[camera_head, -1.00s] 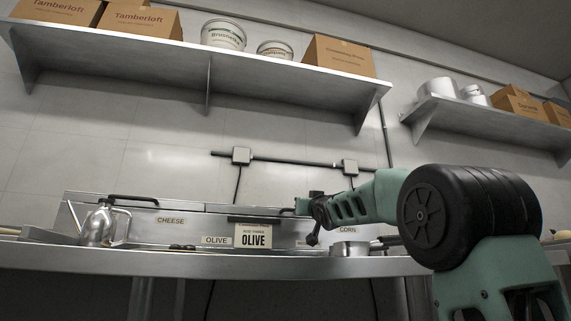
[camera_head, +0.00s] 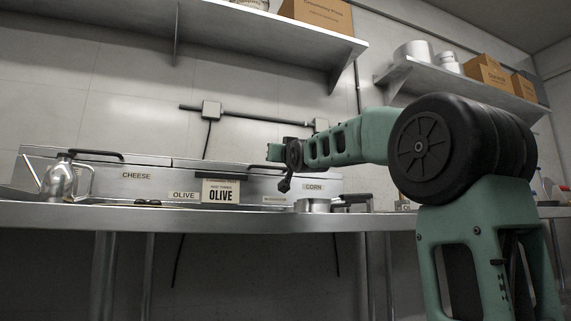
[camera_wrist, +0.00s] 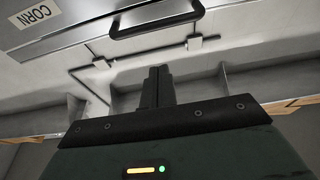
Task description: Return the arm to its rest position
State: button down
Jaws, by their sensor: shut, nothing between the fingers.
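My arm reaches to the left across the head view, in front of the counter. My gripper (camera_head: 275,152) is at its far end, small and partly hidden behind the wrist, with the counter's back ledge behind it. In the wrist view my gripper (camera_wrist: 158,74) has its two dark fingers together and nothing between them. They point to open air in front of the pale wall.
The steel counter (camera_head: 150,214) holds a metal jug (camera_head: 60,180), an OLIVE sign (camera_head: 220,190) and lidded bins labelled CHEESE, OLIVE and CORN. A small steel pan (camera_head: 313,205) is below the wrist. Wall shelves (camera_head: 270,35) carry boxes and tubs.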

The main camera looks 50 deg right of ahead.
jog(key=shift+f+p+v, duration=0.1)
jog(key=shift+f+v, duration=0.1)
jog(key=shift+v, duration=0.7)
jog(key=shift+f+p+v, duration=0.1)
jog(key=shift+f+v, duration=0.1)
jog(key=shift+v, duration=0.65)
jog(key=shift+f+p+v, duration=0.1)
jog(key=shift+f+v, duration=0.1)
jog(key=shift+v, duration=0.7)
jog(key=shift+w, duration=0.2)
